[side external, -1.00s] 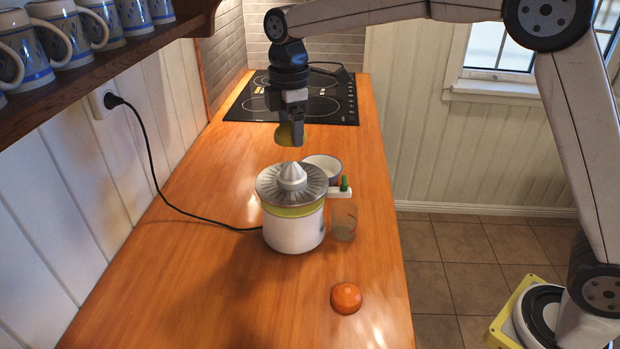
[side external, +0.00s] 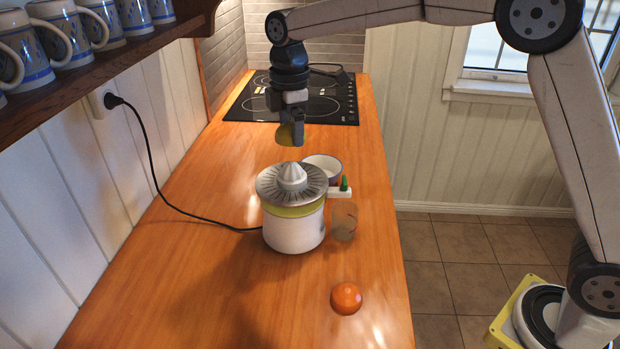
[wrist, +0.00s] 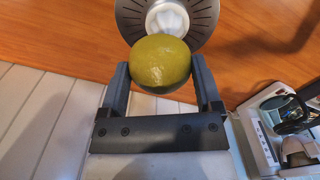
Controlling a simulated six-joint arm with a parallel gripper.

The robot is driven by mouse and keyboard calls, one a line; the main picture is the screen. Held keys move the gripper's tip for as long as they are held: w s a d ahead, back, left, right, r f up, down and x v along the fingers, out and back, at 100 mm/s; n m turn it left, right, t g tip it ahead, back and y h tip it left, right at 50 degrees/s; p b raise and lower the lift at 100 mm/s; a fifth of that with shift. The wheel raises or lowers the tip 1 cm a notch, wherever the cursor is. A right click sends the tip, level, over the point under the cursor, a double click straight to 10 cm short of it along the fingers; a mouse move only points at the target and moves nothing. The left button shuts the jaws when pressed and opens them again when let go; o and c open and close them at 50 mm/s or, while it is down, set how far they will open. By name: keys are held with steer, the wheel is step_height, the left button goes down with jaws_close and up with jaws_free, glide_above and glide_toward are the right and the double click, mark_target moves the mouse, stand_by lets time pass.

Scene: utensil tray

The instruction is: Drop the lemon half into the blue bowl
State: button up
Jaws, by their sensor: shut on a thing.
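My gripper (side external: 292,138) hangs above the juicer, shut on a yellow-green lemon half (side external: 284,134). In the wrist view the lemon half (wrist: 160,62) sits between the two dark fingers of my gripper (wrist: 160,70), its rounded peel facing the camera. It is in the air, apart from the juicer cone below. A small bowl (side external: 324,164) stands on the counter behind and to the right of the juicer. Its inside looks white with a darker bluish rim, and its lower part is partly hidden by the juicer.
The white citrus juicer (side external: 294,228) stands mid-counter, its cord running left to a wall socket. A clear cup (side external: 344,222) and a small white item with a green top (side external: 342,189) are beside it. An orange fruit (side external: 346,298) lies in front. Mugs (side external: 88,28) line the left shelf.

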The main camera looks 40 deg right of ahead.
steer(key=w+d+f, duration=0.7)
steer(key=d, duration=0.2)
glide_toward(326, 156)
steer(key=s+a+f, duration=0.2)
steer(key=s, duration=0.1)
steer(key=shift+a, duration=0.25)
steer(key=shift+f, duration=0.15)
steer(key=shift+f, duration=2.85)
steer(key=o, duration=1)
steer(key=shift+o, duration=0.2)
steer(key=shift+r, duration=0.15)
step_height(326, 156, up, 8)
steer(key=shift+f, duration=0.2)
